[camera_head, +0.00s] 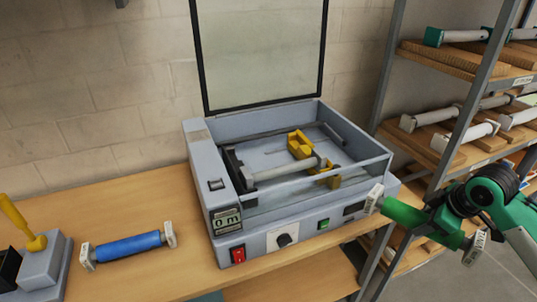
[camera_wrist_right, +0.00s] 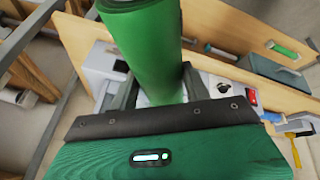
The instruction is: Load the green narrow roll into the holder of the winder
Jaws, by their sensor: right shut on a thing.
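The green roll (camera_head: 402,212) has white labelled end caps and is held in the air in front of the winder's right front corner. My right gripper (camera_head: 437,214) is shut around it; the right wrist view shows the green roll (camera_wrist_right: 150,45) between the fingers (camera_wrist_right: 155,95). The winder (camera_head: 262,238) is a grey-blue box on the table with its clear lid (camera_head: 262,55) raised. Inside it are yellow holder parts (camera_head: 300,145) and a grey bar (camera_head: 285,170) running crosswise. The front wall partly hides the inside. My left gripper is out of view.
A blue roll (camera_head: 130,246) lies on the wooden table (camera_head: 185,280) left of the winder, beside a grey device with a yellow lever (camera_head: 22,226). A shelf rack with several rolls stands at right, its metal post (camera_head: 470,105) close to my right arm.

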